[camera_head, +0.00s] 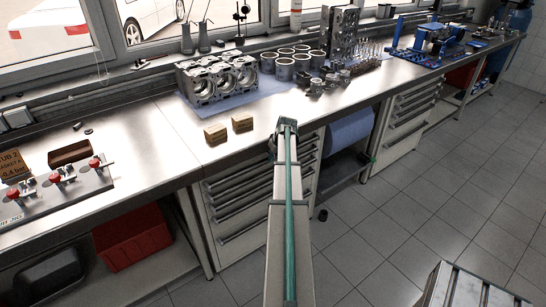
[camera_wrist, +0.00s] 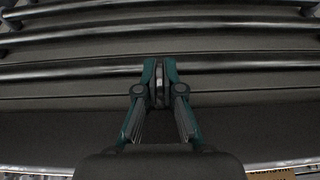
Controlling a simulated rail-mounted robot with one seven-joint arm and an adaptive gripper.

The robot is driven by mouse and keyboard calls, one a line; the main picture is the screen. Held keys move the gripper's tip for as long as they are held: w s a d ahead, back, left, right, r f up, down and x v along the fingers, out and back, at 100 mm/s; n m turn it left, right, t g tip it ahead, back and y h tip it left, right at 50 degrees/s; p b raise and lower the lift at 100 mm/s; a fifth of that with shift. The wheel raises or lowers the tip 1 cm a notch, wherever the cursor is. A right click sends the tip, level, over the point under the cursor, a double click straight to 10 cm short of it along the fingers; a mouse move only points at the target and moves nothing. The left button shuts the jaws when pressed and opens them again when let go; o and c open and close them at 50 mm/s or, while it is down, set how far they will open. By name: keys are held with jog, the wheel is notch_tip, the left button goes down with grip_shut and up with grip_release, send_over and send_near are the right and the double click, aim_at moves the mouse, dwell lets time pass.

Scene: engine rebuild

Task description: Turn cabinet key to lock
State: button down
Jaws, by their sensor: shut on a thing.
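My gripper (camera_wrist: 159,78) is in the wrist view, with its two green-edged fingers close together. It is shut on a small metallic piece, seemingly the cabinet key (camera_wrist: 159,90), at the front of the drawer cabinet (camera_wrist: 60,103). Most of the key is hidden between the fingers, so its turn angle cannot be told. In the head view the grey cabinet (camera_head: 235,213) with its several drawers stands under the bench. My arm covers part of it there, and the gripper and key cannot be made out in that view.
Long drawer handles (camera_wrist: 70,68) run across the wrist view close to the fingers. The steel bench (camera_head: 160,125) overhangs the cabinet and carries an engine block (camera_head: 218,80) and two small brown boxes (camera_head: 215,134). A red bin (camera_head: 132,237) is on the lower left. The tiled floor (camera_head: 400,205) is open on the right.

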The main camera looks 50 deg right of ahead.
dwell(0.3)
jog(key=c, duration=1.6)
grip_release()
jog(key=v, duration=1.2)
jog(key=shift+m, duration=0.3)
